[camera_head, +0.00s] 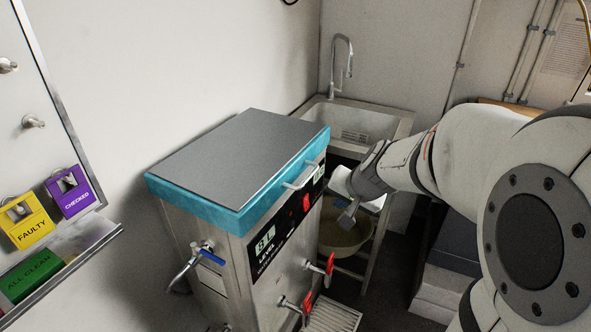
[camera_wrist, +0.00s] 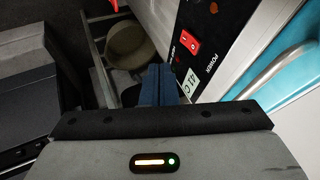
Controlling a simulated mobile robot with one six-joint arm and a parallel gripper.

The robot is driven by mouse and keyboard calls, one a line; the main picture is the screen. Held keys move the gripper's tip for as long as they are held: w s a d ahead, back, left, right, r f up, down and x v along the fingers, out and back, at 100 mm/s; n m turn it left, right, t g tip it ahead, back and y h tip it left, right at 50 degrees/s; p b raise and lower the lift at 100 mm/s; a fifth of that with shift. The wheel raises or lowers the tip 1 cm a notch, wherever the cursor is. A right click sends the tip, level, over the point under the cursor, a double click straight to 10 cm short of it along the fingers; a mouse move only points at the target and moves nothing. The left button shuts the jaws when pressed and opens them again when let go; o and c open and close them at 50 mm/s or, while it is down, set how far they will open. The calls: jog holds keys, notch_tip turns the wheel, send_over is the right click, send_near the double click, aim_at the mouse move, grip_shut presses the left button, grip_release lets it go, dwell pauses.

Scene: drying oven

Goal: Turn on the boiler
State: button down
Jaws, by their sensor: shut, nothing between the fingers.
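The boiler (camera_head: 232,275) is a steel cabinet with a grey top and a teal band under its lid. Its black front panel carries a red power switch (camera_head: 306,202). In the wrist view the red switch (camera_wrist: 190,42) sits beside the word POWER and a display (camera_wrist: 190,82) that seems to read 41 C. Whether the switch is on or off I cannot tell. My gripper (camera_head: 347,217) is shut and empty, in front of the panel and right of the switch. In the wrist view its blue-grey fingertips (camera_wrist: 160,69) are together, below and left of the switch, apparently not touching it.
A metal handle (camera_head: 300,175) sticks out from the lid's front. Red-handled taps (camera_head: 330,263) protrude lower on the front, and a blue-handled valve (camera_head: 211,256) on the side. A sink (camera_head: 375,122) and a bucket (camera_head: 343,235) stand behind. A wall board with tags (camera_head: 70,192) is at left.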

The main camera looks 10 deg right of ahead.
aim_at(306, 203)
jog(key=shift+w+d+f, duration=0.1)
jog(key=shift+w+d, duration=0.1)
jog(key=w+a+f+b, duration=0.1)
jog(key=w+a+f, duration=0.3)
jog(key=w+f, duration=0.4)
jog(key=shift+a+f+b, duration=0.35)
dwell(0.4)
